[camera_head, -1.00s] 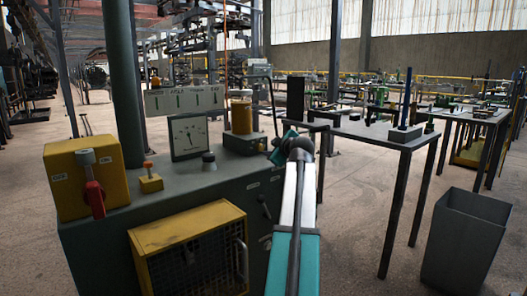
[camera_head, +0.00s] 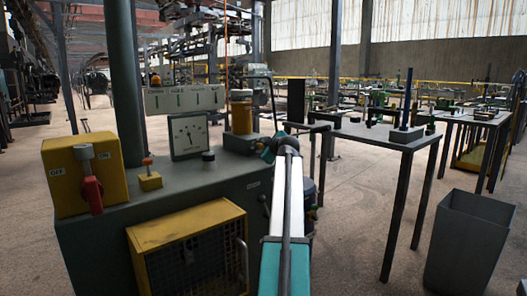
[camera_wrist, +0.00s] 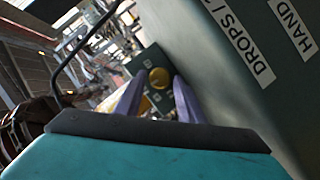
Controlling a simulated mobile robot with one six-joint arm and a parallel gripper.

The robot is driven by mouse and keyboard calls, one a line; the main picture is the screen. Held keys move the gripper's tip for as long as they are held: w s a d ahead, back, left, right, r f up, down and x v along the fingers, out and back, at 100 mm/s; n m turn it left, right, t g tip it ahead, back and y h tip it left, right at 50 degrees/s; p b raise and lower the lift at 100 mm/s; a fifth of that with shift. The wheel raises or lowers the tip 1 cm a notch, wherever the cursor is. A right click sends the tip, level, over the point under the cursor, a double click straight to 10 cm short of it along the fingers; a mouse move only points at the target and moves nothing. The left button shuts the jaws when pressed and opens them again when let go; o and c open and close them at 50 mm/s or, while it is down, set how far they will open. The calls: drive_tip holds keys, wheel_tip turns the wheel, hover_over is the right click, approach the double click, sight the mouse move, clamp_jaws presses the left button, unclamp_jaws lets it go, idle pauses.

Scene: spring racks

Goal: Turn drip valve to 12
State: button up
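My gripper shows in the wrist view (camera_wrist: 158,84) as two pale purple fingers, spread apart. A round yellow knob-like part (camera_wrist: 159,77) on a green plate lies beyond and between the fingertips; I cannot tell whether they touch it. A label reading "DROPS" (camera_wrist: 251,55) is on the dark green surface to the right, beside one reading "HAND" (camera_wrist: 291,24). In the head view my arm reaches past the right end of the green cabinet (camera_head: 100,240), and the fingertips are hidden. I cannot make out which part is the drip valve, nor any number setting.
On the cabinet stand a yellow switch box with a red lever (camera_head: 92,193), a dial gauge (camera_head: 188,136), a small yellow block (camera_head: 150,181) and a yellow cylinder (camera_head: 241,115). A table (camera_head: 380,136) and grey bin (camera_head: 468,245) stand to the right.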

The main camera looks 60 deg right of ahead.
drive_tip(key=shift+w+d, duration=0.15)
drive_tip(key=shift+w, duration=0.05)
drive_tip(key=c, duration=0.8)
